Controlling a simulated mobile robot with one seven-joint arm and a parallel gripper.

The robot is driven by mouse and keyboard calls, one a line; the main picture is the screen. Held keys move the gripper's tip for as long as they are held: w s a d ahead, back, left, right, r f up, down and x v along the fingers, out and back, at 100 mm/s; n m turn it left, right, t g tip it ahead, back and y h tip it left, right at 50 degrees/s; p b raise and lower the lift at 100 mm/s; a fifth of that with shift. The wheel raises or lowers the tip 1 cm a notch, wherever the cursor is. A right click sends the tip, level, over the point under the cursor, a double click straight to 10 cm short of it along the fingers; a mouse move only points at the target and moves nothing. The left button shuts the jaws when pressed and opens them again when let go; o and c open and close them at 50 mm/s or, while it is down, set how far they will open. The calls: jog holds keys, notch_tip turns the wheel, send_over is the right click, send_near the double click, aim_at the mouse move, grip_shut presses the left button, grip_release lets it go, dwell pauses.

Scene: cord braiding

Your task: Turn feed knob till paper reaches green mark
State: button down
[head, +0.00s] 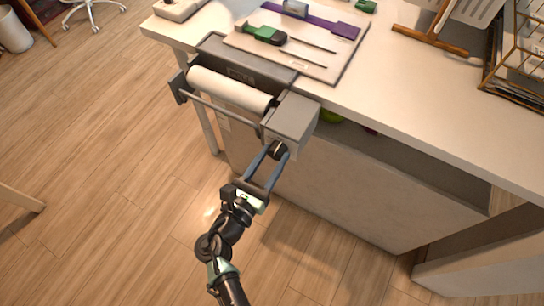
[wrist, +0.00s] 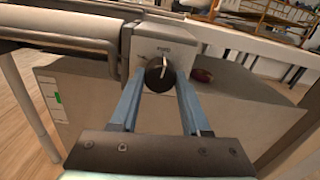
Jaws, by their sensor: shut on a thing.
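A grey paper feeder with a white paper roll (head: 228,88) is mounted at the table's near edge. Its box-shaped end housing (head: 292,118) carries the dark round feed knob (wrist: 157,76), which has a pale line on its face. My gripper (head: 276,152) reaches up to the housing, and its two blue fingers are shut on the knob, one on each side. In the wrist view, a green mark (wrist: 58,98) shows on a pale strip on the panel below the roll, at the left. I cannot tell where the paper's edge is.
A pale board (head: 325,68) with a green-handled tool (head: 264,34) and a purple strip lies on the white table (head: 420,110) behind the feeder. A wire rack (head: 522,60) stands at the right. A grey panel (head: 350,190) lies under the tabletop. The floor at left is open.

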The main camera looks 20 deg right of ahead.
jog(key=m+b, duration=0.1)
jog(key=m, duration=0.3)
jog(key=shift+f, duration=0.15)
jog(key=m+b, duration=0.3)
jog(key=m, duration=0.2)
jog(key=m+b, duration=0.3)
jog(key=m, duration=0.1)
jog(key=shift+m, duration=0.3)
jog(key=m+b, duration=0.3)
jog(key=m, duration=0.1)
jog(key=shift+f+b, duration=0.1)
jog(key=shift+b, duration=0.2)
jog(key=m+b, duration=0.4)
jog(key=m, duration=0.1)
jog(key=m+b, duration=0.4)
jog(key=b, duration=0.1)
jog(key=shift+m, duration=0.3)
jog(key=m+b, duration=0.5)
jog(key=shift+m+b, duration=1.1)
jog(key=shift+r, duration=0.2)
